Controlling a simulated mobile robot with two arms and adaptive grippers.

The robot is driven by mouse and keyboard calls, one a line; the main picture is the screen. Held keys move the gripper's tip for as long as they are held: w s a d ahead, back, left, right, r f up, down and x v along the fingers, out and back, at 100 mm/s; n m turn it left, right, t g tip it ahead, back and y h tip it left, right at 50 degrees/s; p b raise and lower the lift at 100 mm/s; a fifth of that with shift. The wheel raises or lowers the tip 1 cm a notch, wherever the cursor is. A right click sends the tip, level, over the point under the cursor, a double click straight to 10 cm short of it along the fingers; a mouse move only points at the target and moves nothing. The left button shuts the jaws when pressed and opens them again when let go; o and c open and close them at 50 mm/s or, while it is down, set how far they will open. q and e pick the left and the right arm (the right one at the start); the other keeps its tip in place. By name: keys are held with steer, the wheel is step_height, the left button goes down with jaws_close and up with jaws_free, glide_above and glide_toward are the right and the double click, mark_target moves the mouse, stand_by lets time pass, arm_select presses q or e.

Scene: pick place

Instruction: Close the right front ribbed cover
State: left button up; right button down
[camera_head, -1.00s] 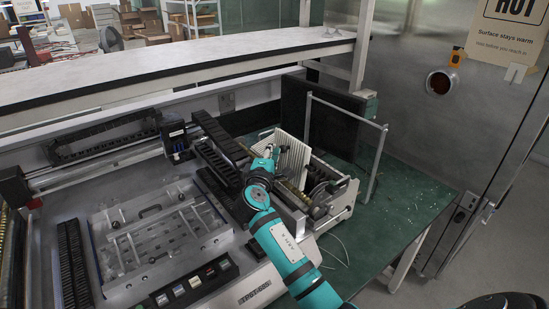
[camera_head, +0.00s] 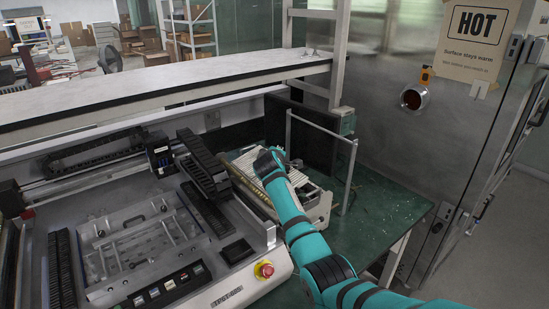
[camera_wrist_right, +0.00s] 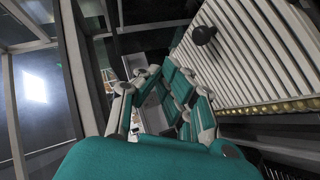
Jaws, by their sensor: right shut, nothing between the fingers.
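The pale ribbed cover (camera_head: 298,178) is on the machine at the right end of the bench, partly hidden behind my right arm. It looks low and nearly flat in the head view; I cannot tell whether it is fully down. In the right wrist view the ribbed cover (camera_wrist_right: 265,50) fills the upper right, with a dark round knob (camera_wrist_right: 203,34) on it. My right gripper (camera_wrist_right: 160,75) is shut and empty, beside the cover; any contact is unclear. In the head view its fingertips are hidden by my wrist. My left gripper is not in view.
A metal frame (camera_head: 352,170) stands upright right of the cover. A black chain track (camera_head: 203,160) lies to its left, and a red emergency button (camera_head: 265,270) in front. The green table top (camera_head: 390,205) is mostly clear at right. A steel cabinet (camera_head: 440,130) stands behind.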

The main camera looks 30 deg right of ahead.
mark_target(286, 167)
steer(key=d+f, duration=0.1)
steer(key=d+f+b, duration=0.1)
steer(key=shift+w+d, duration=0.15)
steer(key=shift+d, duration=0.15)
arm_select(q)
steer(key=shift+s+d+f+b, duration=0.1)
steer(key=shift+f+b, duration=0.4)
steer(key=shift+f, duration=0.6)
arm_select(e)
steer(key=shift+w+d+f, duration=0.15)
steer(key=shift+d+f, duration=0.5)
steer(key=shift+d, duration=0.2)
